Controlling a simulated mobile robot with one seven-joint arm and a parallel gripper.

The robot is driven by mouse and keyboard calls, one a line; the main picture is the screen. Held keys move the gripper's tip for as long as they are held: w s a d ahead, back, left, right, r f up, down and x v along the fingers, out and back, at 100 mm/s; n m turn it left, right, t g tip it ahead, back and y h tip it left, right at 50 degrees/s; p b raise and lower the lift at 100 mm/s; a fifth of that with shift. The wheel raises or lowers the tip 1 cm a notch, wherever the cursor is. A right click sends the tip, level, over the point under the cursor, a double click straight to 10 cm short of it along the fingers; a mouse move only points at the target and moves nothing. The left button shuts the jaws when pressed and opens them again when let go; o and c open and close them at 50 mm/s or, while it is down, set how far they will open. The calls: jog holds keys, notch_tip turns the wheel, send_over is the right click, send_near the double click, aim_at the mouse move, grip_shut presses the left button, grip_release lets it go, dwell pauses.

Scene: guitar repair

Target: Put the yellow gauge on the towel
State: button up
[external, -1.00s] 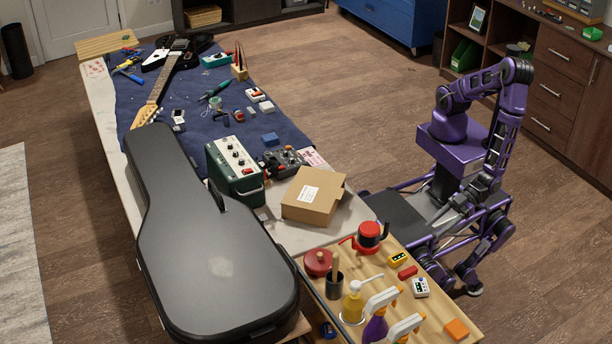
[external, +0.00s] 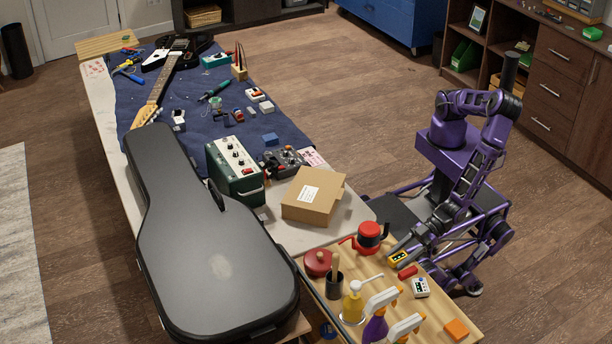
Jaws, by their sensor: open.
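The yellow gauge (external: 398,257) is a small yellow box with a dark face. It lies on the wooden board at the near right, just right of the red pot. My gripper (external: 398,252) is open and reaches over the board's right edge to the gauge. Its fingers appear to be beside or around the gauge; at this size I cannot tell whether they touch it. A dark blue cloth (external: 222,118), which looks like the towel, lies spread over the far part of the long table, under the guitar and tools.
The wooden board (external: 440,310) also holds a red pot (external: 369,236), a red block (external: 407,272), a white meter (external: 420,287), an orange block (external: 456,329) and spray bottles (external: 381,300).

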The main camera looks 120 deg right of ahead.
aim_at(397, 257)
jog(key=shift+w+f, duration=0.25)
jog(key=shift+w, duration=0.3)
grip_shut()
jog(key=shift+r, duration=0.1)
notch_tip(397, 257, up, 9)
jog(key=shift+r+p, duration=0.15)
jog(key=shift+p, duration=0.95)
jog(key=shift+r, duration=0.25)
jog(key=shift+d+r, duration=0.15)
jog(key=shift+r, duration=0.05)
jog(key=w+d+r+m+h+p, duration=0.15)
jog(key=d+r, duration=0.25)
jog(key=d, duration=0.4)
jog(key=w+d+r+m+h, duration=0.1)
jog(key=w+d+r, duration=0.2)
jog(key=d, duration=0.6)
jog(key=s+d+r+h+p, duration=0.1)
jog(key=s+d+r, duration=0.1)
jog(key=d, duration=0.7)
jog(key=s+d+r+m+h+p, duration=0.1)
jog(key=s+d+r, duration=0.1)
jog(key=d, duration=0.7)
jog(key=shift+s+d+r, duration=0.15)
jog(key=shift+d+r, duration=0.2)
jog(key=shift+r, duration=0.25)
